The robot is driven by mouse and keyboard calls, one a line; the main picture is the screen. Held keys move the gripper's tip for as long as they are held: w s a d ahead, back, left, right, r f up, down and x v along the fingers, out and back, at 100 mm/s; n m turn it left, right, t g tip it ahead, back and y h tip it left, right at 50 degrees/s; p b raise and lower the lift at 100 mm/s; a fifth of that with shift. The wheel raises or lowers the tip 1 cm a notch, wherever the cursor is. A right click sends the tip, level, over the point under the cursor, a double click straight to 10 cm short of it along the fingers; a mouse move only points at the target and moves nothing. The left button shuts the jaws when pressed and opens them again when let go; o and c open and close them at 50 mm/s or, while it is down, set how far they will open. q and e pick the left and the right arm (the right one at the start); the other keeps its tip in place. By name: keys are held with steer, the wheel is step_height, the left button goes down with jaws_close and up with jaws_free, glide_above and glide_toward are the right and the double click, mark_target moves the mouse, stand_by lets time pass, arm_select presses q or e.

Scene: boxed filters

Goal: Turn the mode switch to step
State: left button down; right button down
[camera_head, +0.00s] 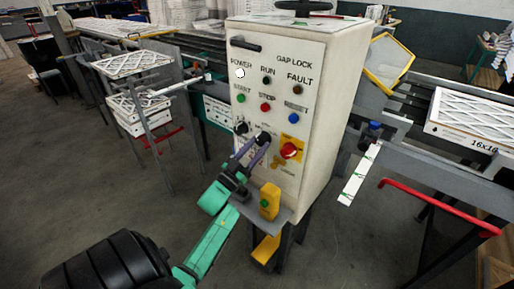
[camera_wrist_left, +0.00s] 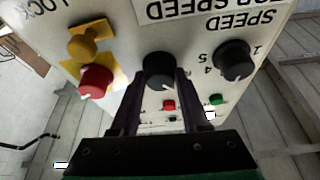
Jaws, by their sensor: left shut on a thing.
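The control box (camera_head: 320,85) stands upright with its labelled white front panel facing me. My left gripper (camera_head: 254,147) reaches its lower left part, fingers pointing at a black knob (camera_head: 263,138). In the left wrist view, which shows the panel upside down, the fingers of the left gripper (camera_wrist_left: 157,92) close around the sides of this black knob (camera_wrist_left: 158,68). I cannot clearly read the knob's setting or any "step" marking. A second black knob (camera_head: 241,128) sits just left of it, with numbers around it in the wrist view (camera_wrist_left: 233,60). My right gripper is not in view.
A red knob on a yellow plate (camera_head: 290,151) is right of the held knob. Small buttons and lamps, among them the red stop button (camera_head: 265,107), sit above. A yellow box with a green button (camera_head: 269,202) stands below. Conveyors with framed filters (camera_head: 480,115) flank the box.

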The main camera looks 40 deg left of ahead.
arm_select(q)
steer(key=m+h, duration=0.1)
steer(key=m, duration=0.2)
steer(key=m+h+b, duration=0.1)
steer(key=m, duration=0.1)
steer(key=shift+a+m+g+h, duration=0.15)
steer(key=shift+m+g+h, duration=0.15)
steer(key=shift+m, duration=0.1)
steer(key=shift+a+r+m+g+h+b, duration=0.1)
steer(key=shift+m+g+h+b, duration=0.4)
steer(key=shift+m, duration=0.8)
steer(key=shift+a+m+g+h+b, duration=0.1)
steer(key=shift+m+g+h, duration=0.1)
steer(key=shift+m+h, duration=0.8)
steer(key=shift+m+y, duration=0.3)
steer(key=shift+m, duration=0.1)
steer(key=shift+c, duration=1.9)
jaws_free()
steer(key=b+v, duration=0.2)
steer(key=v, duration=1.2)
steer(key=shift+s+b, duration=0.3)
steer(key=shift+b, duration=0.1)
